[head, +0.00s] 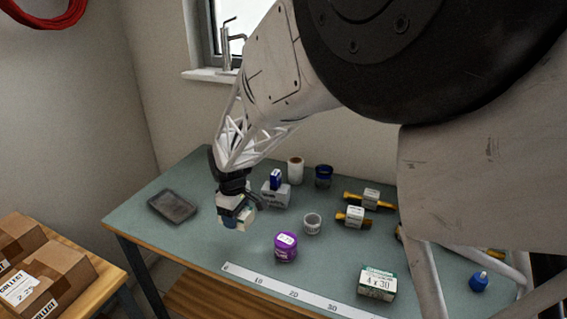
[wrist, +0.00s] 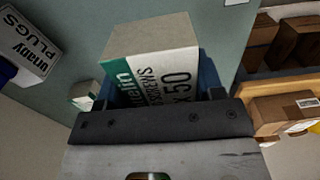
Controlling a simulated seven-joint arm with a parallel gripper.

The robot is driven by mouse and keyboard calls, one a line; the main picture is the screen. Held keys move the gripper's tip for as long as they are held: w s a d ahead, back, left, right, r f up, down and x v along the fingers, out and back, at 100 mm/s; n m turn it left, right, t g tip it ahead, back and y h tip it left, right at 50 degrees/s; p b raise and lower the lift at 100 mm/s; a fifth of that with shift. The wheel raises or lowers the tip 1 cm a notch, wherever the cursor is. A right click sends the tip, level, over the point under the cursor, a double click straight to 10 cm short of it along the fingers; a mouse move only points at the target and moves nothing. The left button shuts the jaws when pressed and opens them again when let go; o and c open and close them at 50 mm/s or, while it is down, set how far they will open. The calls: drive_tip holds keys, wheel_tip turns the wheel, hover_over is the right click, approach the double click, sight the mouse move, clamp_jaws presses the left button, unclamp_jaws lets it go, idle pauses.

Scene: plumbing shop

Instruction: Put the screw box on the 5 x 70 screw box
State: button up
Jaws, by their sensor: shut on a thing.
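My gripper (head: 238,212) is shut on a screw box, held above the left part of the bench. In the wrist view the held screw box (wrist: 160,65) has a plain grey-beige side and a white and green label reading "SCREWS" and "x 50". A white and green screw box (head: 378,283) marked "4 x 30" stands at the front right of the bench. A small white and green box (wrist: 85,94) shows partly beside the jaws in the wrist view; its label cannot be read. I cannot make out a box marked 5 x 70.
On the bench (head: 185,235) are a grey plugs box (head: 277,197) with a blue item on it, a purple tub (head: 286,247), a clear cup (head: 312,224), a dark tray (head: 172,206) and a long ruler (head: 290,290). Cardboard boxes (head: 60,280) stand at the left.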

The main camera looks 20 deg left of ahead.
drive_tip(key=w+a+r, duration=0.1)
drive_tip(key=w+r, duration=0.1)
drive_tip(key=w, duration=0.5)
drive_tip(key=shift+w+a, duration=0.2)
drive_tip(key=shift+a, duration=0.15)
drive_tip(key=shift+r, duration=0.1)
drive_tip(key=shift+w+a, duration=0.1)
drive_tip(key=w+a, duration=0.3)
drive_tip(key=w+a+f, duration=0.1)
drive_tip(key=w+a, duration=0.7)
drive_tip(key=shift+a+f, duration=0.1)
drive_tip(key=shift+f, duration=0.15)
drive_tip(key=shift+f, duration=0.1)
drive_tip(key=shift+f, duration=1.7)
drive_tip(key=shift+f, duration=0.1)
